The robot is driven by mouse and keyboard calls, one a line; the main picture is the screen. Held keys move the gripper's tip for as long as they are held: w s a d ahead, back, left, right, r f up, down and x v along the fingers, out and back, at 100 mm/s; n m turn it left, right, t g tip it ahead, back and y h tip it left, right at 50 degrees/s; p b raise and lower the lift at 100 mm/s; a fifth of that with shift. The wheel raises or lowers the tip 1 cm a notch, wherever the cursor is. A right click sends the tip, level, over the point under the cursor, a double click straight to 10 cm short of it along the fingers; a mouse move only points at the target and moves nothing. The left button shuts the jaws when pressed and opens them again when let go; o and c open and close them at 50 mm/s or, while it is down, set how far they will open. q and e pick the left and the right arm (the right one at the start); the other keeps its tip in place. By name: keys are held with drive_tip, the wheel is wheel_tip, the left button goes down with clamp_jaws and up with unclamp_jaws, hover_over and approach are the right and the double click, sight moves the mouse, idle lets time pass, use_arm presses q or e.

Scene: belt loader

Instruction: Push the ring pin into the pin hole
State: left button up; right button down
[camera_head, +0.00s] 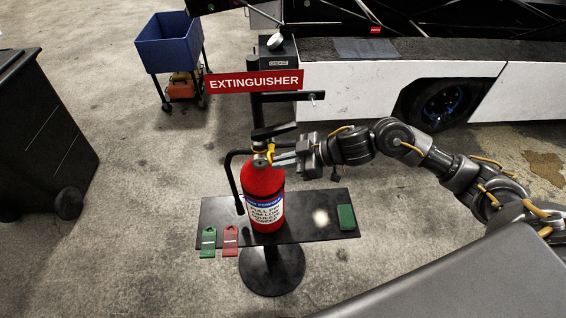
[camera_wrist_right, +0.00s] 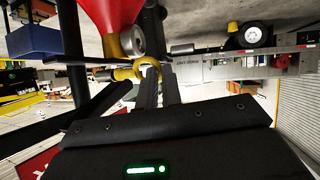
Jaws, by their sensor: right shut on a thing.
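The red fire extinguisher (camera_head: 263,197) stands upright on a small dark table (camera_head: 318,222), with its black handle on top and a black hose at its left. The yellow ring pin (camera_head: 270,153) is at the extinguisher's neck, just under the handle. My right gripper (camera_head: 285,158) comes in from the right and is shut on the ring pin. In the right wrist view the ring pin (camera_wrist_right: 148,64) shows at the fingertips, close to the extinguisher's head (camera_wrist_right: 130,42). The pin's shaft and the pin hole cannot be made out. My left gripper is not in view.
A green tag (camera_head: 208,242) and a red tag (camera_head: 230,241) lie at the table's front left. A green block (camera_head: 346,217) is at its right. The red EXTINGUISHER sign (camera_head: 254,81) stands behind on a post. A dark bin (camera_head: 45,140) is at far left.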

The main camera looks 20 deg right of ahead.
drive_tip(key=shift+w+d+r, duration=0.15)
drive_tip(key=shift+w+d, duration=0.05)
drive_tip(key=shift+w, duration=0.25)
idle(0.5)
drive_tip(key=c, duration=1.8)
unclamp_jaws()
drive_tip(key=shift+c, duration=0.2)
drive_tip(key=o, duration=0.3)
drive_tip(key=shift+w, duration=0.15)
drive_tip(key=shift+o, duration=0.2)
drive_tip(key=b+v, duration=0.3)
drive_tip(key=v, duration=0.7)
drive_tip(key=shift+d, duration=0.3)
